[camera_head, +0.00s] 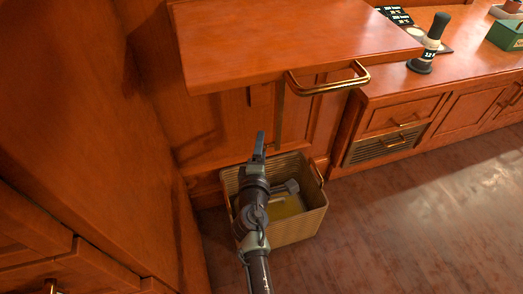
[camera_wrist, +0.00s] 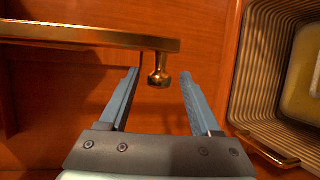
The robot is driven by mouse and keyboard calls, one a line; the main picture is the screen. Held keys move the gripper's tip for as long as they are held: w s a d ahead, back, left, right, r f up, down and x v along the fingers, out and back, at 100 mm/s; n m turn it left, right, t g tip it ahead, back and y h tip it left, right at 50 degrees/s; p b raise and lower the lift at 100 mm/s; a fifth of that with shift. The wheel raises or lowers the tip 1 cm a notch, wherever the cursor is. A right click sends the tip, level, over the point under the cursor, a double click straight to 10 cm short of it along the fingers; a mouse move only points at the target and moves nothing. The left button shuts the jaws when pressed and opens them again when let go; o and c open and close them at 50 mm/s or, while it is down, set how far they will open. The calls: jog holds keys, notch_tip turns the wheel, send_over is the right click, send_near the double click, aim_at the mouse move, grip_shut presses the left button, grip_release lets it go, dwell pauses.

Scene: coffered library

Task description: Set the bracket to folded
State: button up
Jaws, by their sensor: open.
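A brass bar, which looks like the bracket (camera_wrist: 85,35), runs across the upper left of the wrist view, with a round brass knob (camera_wrist: 158,72) hanging at its end. In the head view a thin upright brass strip (camera_head: 280,118) shows below the raised wooden leaf (camera_head: 290,35); it appears to be the same bar, seen edge-on. My gripper (camera_wrist: 158,92) is open, its two fingers apart on either side of the knob. Nothing is held. In the head view my gripper (camera_head: 259,146) is below the leaf, beside the strip; whether a finger touches the knob cannot be told.
A ribbed crate (camera_head: 300,222) stands on the floor under my arm; its wall also shows in the wrist view (camera_wrist: 258,65). A curved brass handle (camera_head: 330,84) juts from the leaf's edge. A wooden cabinet (camera_head: 90,120) is close on the left. The floor (camera_head: 420,210) at right is clear.

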jog(key=shift+w, duration=0.2)
grip_shut()
dwell(0.3)
dwell(1.1)
